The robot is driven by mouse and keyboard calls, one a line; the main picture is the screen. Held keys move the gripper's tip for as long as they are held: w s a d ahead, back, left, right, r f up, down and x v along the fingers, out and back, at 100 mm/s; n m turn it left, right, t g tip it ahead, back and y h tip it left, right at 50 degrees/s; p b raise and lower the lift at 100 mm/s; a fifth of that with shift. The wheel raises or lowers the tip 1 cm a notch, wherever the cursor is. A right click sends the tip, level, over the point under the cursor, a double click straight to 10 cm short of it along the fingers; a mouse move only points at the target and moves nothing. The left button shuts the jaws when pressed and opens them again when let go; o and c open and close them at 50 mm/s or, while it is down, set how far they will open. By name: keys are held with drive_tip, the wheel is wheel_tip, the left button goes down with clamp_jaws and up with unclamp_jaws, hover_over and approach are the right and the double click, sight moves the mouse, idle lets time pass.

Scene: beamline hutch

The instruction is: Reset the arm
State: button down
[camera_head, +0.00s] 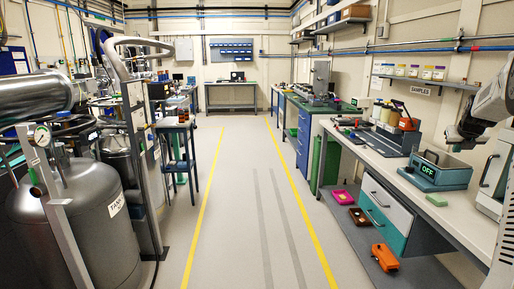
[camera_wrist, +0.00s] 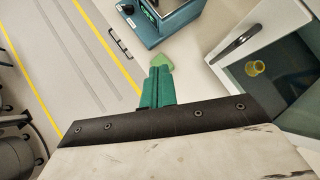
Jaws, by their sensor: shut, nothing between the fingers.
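My gripper (camera_wrist: 158,84) shows in the wrist view as green fingers pressed together, with nothing between them. My white and dark arm (camera_head: 492,105) reaches in at the right edge of the head view, above the bench. A green block (camera_head: 436,200) lies on the bench top in front of the teal device with a lit display (camera_head: 437,174). The block also shows just past my fingertips in the wrist view (camera_wrist: 163,57), partly hidden by them. I cannot tell how high the fingertips are above it.
The right bench (camera_head: 383,165) carries tools and bottles. A shelf (camera_head: 425,80) with jars hangs above it. Several trays and an orange device (camera_head: 385,257) sit low beside the drawers (camera_head: 385,203). A yellow cup (camera_wrist: 256,68) sits in a dark recess. The central floor (camera_head: 235,200) is clear; tanks (camera_head: 80,215) stand left.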

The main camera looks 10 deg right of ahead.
drive_tip(key=s+a+f+n+g+y, duration=0.2)
drive_tip(key=s+a+f+n, duration=0.3)
drive_tip(key=n, duration=0.4)
drive_tip(key=s+a+n+g+y, duration=0.1)
drive_tip(key=s+a+n, duration=0.2)
drive_tip(key=a+n, duration=0.5)
drive_tip(key=s+a+n+g+y, duration=0.1)
drive_tip(key=s+a+n+y, duration=0.3)
drive_tip(key=a, duration=0.8)
drive_tip(key=s+a+n, duration=1)
drive_tip(key=s+a, duration=0.1)
drive_tip(key=a, duration=0.4)
drive_tip(key=s+a+r+n+h, duration=0.1)
drive_tip(key=s+a+n, duration=1)
drive_tip(key=a, duration=0.5)
drive_tip(key=shift+s+r+g, duration=0.2)
drive_tip(key=shift+s+g, duration=0.2)
drive_tip(key=shift+s, duration=0.3)
